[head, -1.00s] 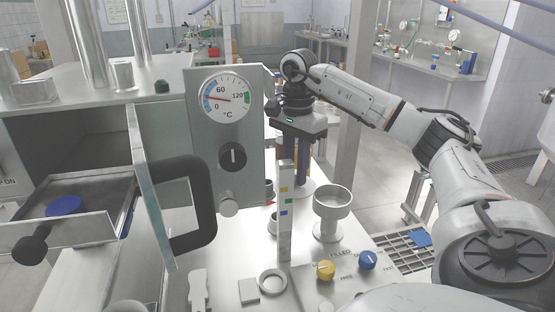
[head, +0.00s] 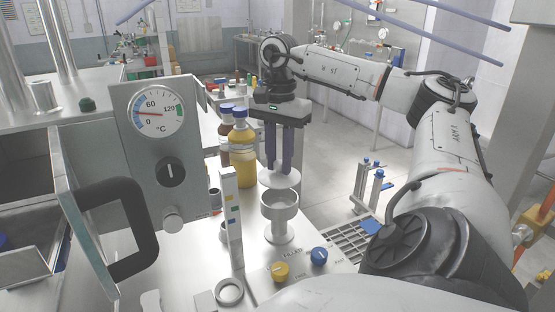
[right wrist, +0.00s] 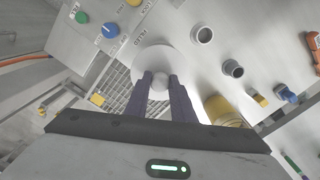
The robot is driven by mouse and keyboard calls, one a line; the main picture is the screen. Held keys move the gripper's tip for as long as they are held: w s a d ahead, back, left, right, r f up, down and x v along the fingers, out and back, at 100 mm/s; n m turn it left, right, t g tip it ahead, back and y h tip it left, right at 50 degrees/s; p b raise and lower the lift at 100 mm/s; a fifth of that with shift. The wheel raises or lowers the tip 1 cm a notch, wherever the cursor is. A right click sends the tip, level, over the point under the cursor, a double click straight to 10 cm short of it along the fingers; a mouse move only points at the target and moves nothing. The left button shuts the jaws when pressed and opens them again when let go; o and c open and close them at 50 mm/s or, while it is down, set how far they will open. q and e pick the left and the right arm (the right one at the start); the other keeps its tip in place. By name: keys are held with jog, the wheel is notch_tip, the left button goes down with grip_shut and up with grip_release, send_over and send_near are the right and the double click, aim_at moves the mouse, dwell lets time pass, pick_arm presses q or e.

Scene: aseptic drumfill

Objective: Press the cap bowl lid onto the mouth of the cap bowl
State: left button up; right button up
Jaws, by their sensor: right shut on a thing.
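The cap bowl (head: 280,222) is a grey metal cup on a stem and round foot, upright on the steel worktop. Its mouth is open to view. The cap bowl lid (head: 279,180) is a pale round disc, roughly level, just above and slightly behind the mouth. A narrow gap to the rim is hard to judge. My right gripper (head: 279,166) points down and is shut on the lid's knob. In the right wrist view the lid (right wrist: 150,58) spreads beyond the fingers, with its round knob between the fingertips. The bowl is hidden there. My left gripper is not in view.
Left of the bowl stand an upright strip with coloured marks (head: 231,215) and a yellow bottle (head: 240,155). A dial panel (head: 160,150) with a black handle is further left. Yellow (head: 280,271) and blue (head: 319,256) knobs lie in front. A grating (head: 345,233) is at right.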

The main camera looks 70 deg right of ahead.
aim_at(279, 175)
notch_tip(279, 175, down, 4)
jog(key=b, duration=0.3)
jog(key=shift+f, duration=0.1)
dwell(1.1)
jog(key=shift+f+b, duration=0.5)
jog(key=shift+b, duration=0.05)
jog(key=shift+f+b, duration=0.3)
jog(key=shift+f, duration=0.05)
grip_shut()
jog(key=o, duration=1.1)
grip_release()
jog(key=shift+c, duration=0.2)
